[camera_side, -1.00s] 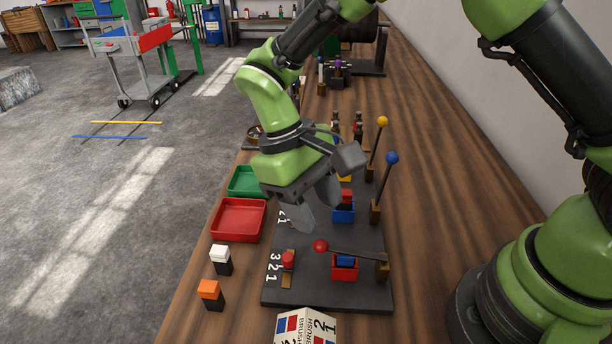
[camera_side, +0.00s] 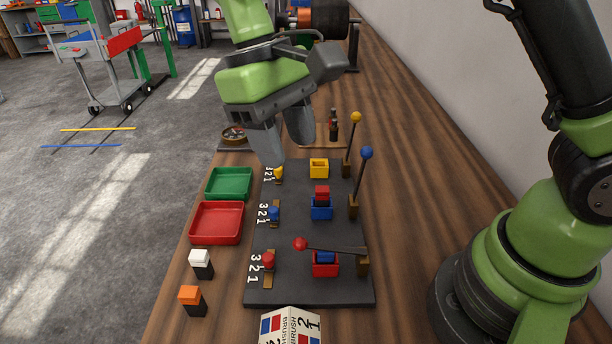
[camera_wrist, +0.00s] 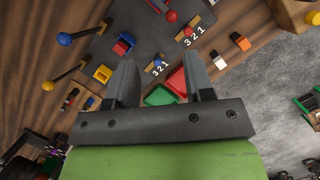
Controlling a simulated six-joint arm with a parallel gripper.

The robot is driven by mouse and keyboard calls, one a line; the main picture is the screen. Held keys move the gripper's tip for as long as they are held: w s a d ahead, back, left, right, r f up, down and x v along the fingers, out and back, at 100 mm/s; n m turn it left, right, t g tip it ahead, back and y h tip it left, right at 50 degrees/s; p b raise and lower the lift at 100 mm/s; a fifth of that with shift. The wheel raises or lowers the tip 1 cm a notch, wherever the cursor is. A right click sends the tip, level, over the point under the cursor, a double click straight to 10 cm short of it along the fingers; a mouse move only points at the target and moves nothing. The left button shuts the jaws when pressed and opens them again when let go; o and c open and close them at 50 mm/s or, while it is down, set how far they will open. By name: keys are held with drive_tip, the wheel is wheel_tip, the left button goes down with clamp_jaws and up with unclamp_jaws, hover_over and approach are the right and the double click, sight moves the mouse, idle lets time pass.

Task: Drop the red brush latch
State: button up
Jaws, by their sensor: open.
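The red-knobbed latch (camera_side: 300,244) lies nearly level in the side view. Its dark arm runs from a brass post (camera_side: 363,266) across the top of the red holder (camera_side: 325,270), which has a blue block (camera_side: 325,257) in it. The red knob also shows at the top of the wrist view (camera_wrist: 170,16). My gripper (camera_side: 284,148) is open and empty, above the far end of the dark board (camera_side: 290,285), well behind the red latch. Its two fingers stand apart in the wrist view (camera_wrist: 160,62).
Blue-knobbed (camera_side: 366,153) and yellow-knobbed (camera_side: 356,117) levers stand upright along the board's right. A blue holder (camera_side: 321,213) has a red block; the yellow holder (camera_side: 319,173) stands farther back. Green (camera_side: 229,197) and red (camera_side: 192,222) trays and two capped blocks are left.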

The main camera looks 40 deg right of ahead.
drive_tip(key=s+d+r+m+t+y, duration=0.1)
drive_tip(key=s+d+r+m+t, duration=0.2)
drive_tip(key=s+d+r+t, duration=0.3)
drive_tip(key=s+d+r+m+t+y, duration=0.2)
drive_tip(key=s+d+r+t, duration=0.25)
drive_tip(key=s, duration=0.35)
drive_tip(key=n+g+h, duration=0.4)
drive_tip(key=n+g, duration=0.2)
drive_tip(key=g, duration=0.6)
hover_over(298, 239)
drive_tip(key=w+a, duration=0.1)
drive_tip(key=w, duration=0.3)
wheel_tip(298, 239, down, 16)
drive_tip(key=shift+t, duration=0.25)
drive_tip(key=x, duration=0.9)
drive_tip(key=shift+s+a+f, duration=0.15)
drive_tip(key=shift+a+f, duration=0.1)
drive_tip(key=shift+f, duration=0.1)
clamp_jaws()
